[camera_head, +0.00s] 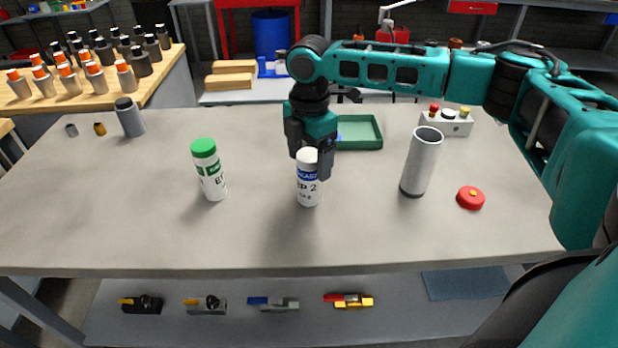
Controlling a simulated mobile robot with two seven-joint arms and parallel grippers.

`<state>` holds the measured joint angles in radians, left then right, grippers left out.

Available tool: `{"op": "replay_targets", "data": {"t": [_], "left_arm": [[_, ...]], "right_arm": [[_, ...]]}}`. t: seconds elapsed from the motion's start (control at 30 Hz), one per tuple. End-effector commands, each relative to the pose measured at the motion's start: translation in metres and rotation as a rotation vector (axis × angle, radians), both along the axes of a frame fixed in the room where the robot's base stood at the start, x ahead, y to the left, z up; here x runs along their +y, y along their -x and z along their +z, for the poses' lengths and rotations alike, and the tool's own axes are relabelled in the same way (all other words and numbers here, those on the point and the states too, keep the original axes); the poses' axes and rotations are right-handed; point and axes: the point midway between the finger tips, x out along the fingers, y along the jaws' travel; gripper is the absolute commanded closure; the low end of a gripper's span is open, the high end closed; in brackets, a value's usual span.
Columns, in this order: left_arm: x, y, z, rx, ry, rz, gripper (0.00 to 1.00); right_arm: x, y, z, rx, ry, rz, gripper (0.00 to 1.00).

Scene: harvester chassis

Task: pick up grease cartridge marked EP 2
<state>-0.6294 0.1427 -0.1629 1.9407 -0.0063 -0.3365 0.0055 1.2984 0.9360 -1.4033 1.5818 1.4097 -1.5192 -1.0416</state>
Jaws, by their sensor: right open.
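The grease cartridge marked EP 2 (308,190) stands upright on the table, white with a blue band and a white cap. My right gripper (311,168) points down at it, open, with its fingers at the height of the cartridge's top. One finger overlaps the right side of the cap; I cannot tell whether it touches. A second white cartridge with a green cap and green band (209,170) stands to the left, its label only partly readable. My left gripper does not show.
On the table (120,215), a grey open cylinder (422,162) and a red cap (470,198) stand to the right. A green tray (362,134) lies behind the gripper, and a button box (446,123) is at the back right. A grey bottle (129,118) stands at the back left. The front is clear.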

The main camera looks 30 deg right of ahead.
Motion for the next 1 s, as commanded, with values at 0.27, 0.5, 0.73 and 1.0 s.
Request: {"op": "replay_targets", "data": {"t": [0.27,0.5,0.73,1.0], "left_arm": [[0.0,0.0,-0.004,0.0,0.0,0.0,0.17],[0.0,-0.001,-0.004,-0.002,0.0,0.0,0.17],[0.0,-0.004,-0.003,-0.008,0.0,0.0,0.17],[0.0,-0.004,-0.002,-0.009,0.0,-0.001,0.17]], "right_arm": [[-0.002,-0.002,-0.041,0.003,0.001,0.0,0.19],[-0.002,-0.002,-0.049,0.001,0.001,0.0,0.19],[-0.002,-0.002,-0.049,0.001,0.0,0.0,0.3],[-0.001,-0.002,-0.049,0.001,0.0,0.0,0.56]]}}
